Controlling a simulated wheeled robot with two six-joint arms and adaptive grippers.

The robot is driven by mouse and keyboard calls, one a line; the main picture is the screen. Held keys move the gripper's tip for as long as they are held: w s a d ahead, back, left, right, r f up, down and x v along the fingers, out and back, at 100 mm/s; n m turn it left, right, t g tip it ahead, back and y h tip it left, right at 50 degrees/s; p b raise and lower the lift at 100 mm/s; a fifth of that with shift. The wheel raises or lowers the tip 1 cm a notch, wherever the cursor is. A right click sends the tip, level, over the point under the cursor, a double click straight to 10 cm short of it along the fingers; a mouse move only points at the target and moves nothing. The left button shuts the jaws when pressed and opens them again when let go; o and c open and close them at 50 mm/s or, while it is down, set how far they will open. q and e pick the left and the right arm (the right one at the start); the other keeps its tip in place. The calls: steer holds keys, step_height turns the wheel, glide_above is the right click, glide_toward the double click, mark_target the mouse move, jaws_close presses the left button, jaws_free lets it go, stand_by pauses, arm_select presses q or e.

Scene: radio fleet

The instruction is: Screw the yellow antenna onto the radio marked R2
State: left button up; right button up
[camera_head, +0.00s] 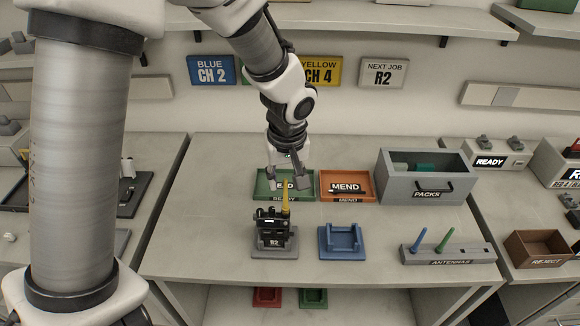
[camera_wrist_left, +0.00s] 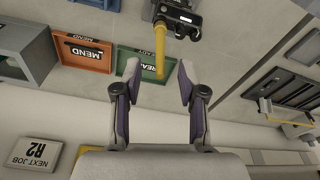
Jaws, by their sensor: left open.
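The radio marked R2 (camera_head: 272,236) stands upright on a grey stand on the table. The yellow antenna (camera_head: 286,200) stands upright on top of it; whether its thread is fully seated cannot be told. In the left wrist view the radio (camera_wrist_left: 178,18) is at the top, and the antenna (camera_wrist_left: 160,48) points toward the gripper. My left gripper (camera_head: 284,182) is open and empty at the antenna's upper end. In the wrist view its fingertips (camera_wrist_left: 158,76) lie either side of the antenna's tip, with gaps visible. My right gripper is not in view.
A blue empty cradle (camera_head: 341,254) is right of the radio. The green READY tray (camera_head: 262,190) and orange MEND tray (camera_head: 345,172) lie behind. A grey PACKS bin (camera_head: 428,190), an ANTENNAS rack (camera_head: 450,256) with blue and green antennas, and a brown REJECT box (camera_head: 540,262) are right.

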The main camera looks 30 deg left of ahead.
mark_target(285, 206)
arm_select(q)
step_height(285, 206, down, 6)
steer(key=shift+w+a+r, duration=0.1)
steer(key=shift+w+a, duration=0.05)
steer(key=shift+w+a+f, duration=0.1)
steer(key=shift+a+f, duration=0.05)
steer(key=shift+f, duration=0.25)
steer(key=shift+r, duration=0.1)
steer(key=shift+c, duration=0.3)
jaws_close()
